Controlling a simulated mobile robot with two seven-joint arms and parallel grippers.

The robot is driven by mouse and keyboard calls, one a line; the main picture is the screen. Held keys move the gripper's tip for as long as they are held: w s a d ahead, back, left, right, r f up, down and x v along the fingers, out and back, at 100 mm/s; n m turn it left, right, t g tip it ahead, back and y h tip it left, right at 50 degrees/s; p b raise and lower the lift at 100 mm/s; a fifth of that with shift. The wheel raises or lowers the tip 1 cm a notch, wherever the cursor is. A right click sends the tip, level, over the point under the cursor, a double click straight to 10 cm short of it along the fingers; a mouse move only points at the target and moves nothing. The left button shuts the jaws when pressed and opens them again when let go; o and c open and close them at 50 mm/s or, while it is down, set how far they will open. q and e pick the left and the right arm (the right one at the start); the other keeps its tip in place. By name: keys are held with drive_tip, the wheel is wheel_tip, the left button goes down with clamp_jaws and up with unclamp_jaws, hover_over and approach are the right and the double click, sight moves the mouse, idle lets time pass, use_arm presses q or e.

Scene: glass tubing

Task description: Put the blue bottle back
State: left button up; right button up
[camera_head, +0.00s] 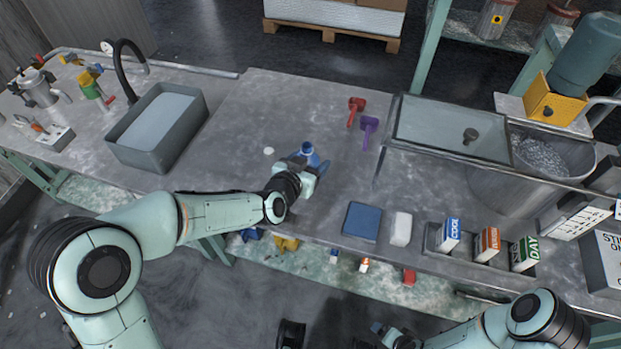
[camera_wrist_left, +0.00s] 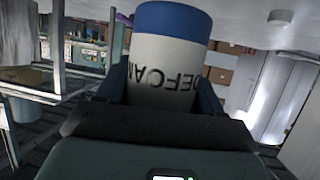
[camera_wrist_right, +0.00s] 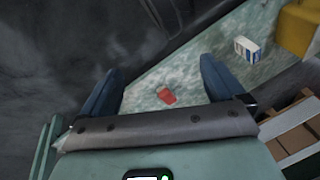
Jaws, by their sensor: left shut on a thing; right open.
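A bottle with a white body, dark "DEFOAM" lettering and a blue band (camera_wrist_left: 172,22) fills the middle of the left wrist view. My left gripper (camera_head: 312,163) is shut on it. In the head view the bottle's blue part (camera_head: 307,149) shows at the gripper, over the middle of the workbench (camera_head: 245,125); I cannot tell whether its base touches the bench. My right gripper (camera_wrist_right: 160,88) is open and empty, low at the bench front, facing the lower shelf (camera_wrist_right: 195,70).
A grey basin (camera_head: 150,160) stands left. Red (camera_head: 355,108) and purple (camera_head: 369,130) scoops lie behind the bottle. A blue pad (camera_head: 361,222), a white block (camera_head: 401,229) and labelled boxes (camera_head: 487,244) line the front right. The lower shelf holds a red piece (camera_wrist_right: 166,96) and a small box (camera_wrist_right: 247,48).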

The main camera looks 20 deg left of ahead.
use_arm(q)
wheel_tip(320, 180, down, 5)
drive_tip(key=shift+f+b, duration=0.2)
drive_tip(key=shift+b, duration=0.65)
drive_tip(key=shift+f, duration=0.1)
use_arm(e)
drive_tip(key=shift+g, duration=0.7)
drive_tip(key=s+f, duration=0.3)
drive_tip(key=shift+s+d+f, duration=0.25)
drive_tip(key=shift+s, duration=0.05)
use_arm(q)
drive_tip(key=shift+f, duration=0.15)
drive_tip(key=o, duration=1.1)
drive_tip(key=shift+o, duration=0.2)
use_arm(e)
drive_tip(key=shift+s+f, duration=0.2)
